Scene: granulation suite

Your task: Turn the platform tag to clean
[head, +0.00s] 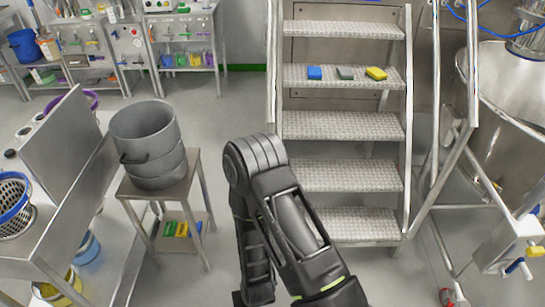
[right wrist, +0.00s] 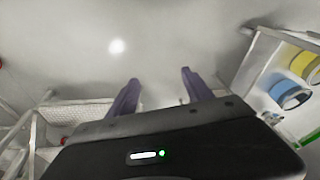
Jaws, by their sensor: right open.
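I cannot make out a platform tag in either view. Metal platform steps (head: 340,173) with side rails stand right of centre in the head view. My right gripper (right wrist: 160,90) shows in the right wrist view with its two purple-grey fingers spread apart and nothing between them. It faces a plain pale surface with a bright spot. In the head view my dark arm rises from the bottom in front of the steps, and I cannot pick out its fingers there. My left gripper is in neither view.
A grey pot (head: 147,145) stands on a small metal table (head: 180,185) at left. A large steel vessel (head: 510,110) stands at right.

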